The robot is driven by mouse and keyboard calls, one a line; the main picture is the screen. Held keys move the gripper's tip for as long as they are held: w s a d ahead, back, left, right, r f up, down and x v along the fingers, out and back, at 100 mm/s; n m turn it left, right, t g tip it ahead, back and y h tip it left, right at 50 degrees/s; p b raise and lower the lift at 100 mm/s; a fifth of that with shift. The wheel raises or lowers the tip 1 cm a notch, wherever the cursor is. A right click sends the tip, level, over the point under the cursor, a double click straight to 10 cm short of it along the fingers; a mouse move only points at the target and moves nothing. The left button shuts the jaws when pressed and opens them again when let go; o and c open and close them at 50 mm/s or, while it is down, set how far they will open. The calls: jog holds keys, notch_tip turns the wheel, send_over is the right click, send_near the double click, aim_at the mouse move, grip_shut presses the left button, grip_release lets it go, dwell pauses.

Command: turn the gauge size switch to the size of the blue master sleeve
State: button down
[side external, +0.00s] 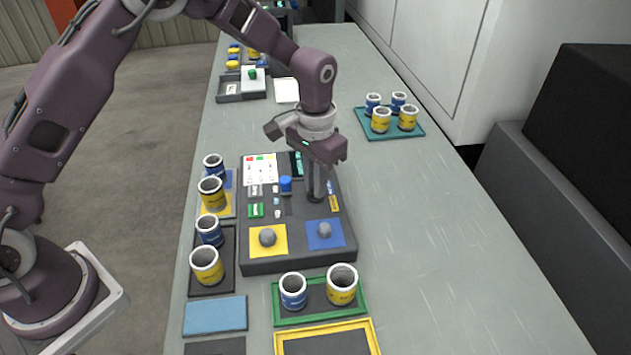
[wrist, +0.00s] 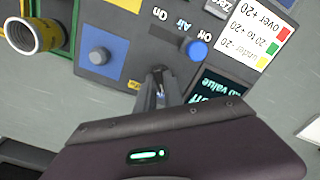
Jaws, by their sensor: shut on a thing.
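My gripper (side external: 315,196) points down at the right side of the dark control box (side external: 285,262). It is shut on a small dark part there, which I take as the gauge size switch; the fingers (wrist: 161,90) hide most of it and its setting. A small yellow label (side external: 334,203) lies beside it. Blue sleeves with white insides stand in several places: one at the left mat (side external: 213,165), one on the dark left tray (side external: 209,231), one on the green-edged tray (side external: 293,290). I cannot tell which is the master.
A grey post stands on a yellow square (side external: 268,237) and another on a blue square (side external: 325,231) of the box. The blue air knob (side external: 286,184) is close left of my gripper; it also shows in the wrist view (wrist: 197,48).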

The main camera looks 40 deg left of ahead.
jog(key=shift+w+r, duration=0.1)
jog(key=c, duration=1.5)
grip_release()
jog(key=shift+o, duration=0.2)
notch_tip(320, 180, up, 7)
jog(key=shift+r, duration=0.15)
jog(key=s+a+r+n+t, duration=0.1)
jog(key=s+a+r+t, duration=0.35)
jog(key=s+r, duration=0.9)
jog(key=s+a, duration=0.2)
jog(key=s, duration=0.6)
jog(key=s+a+t, duration=0.1)
jog(key=s+a, duration=0.2)
jog(key=s, duration=0.5)
jog(key=shift+n, duration=0.4)
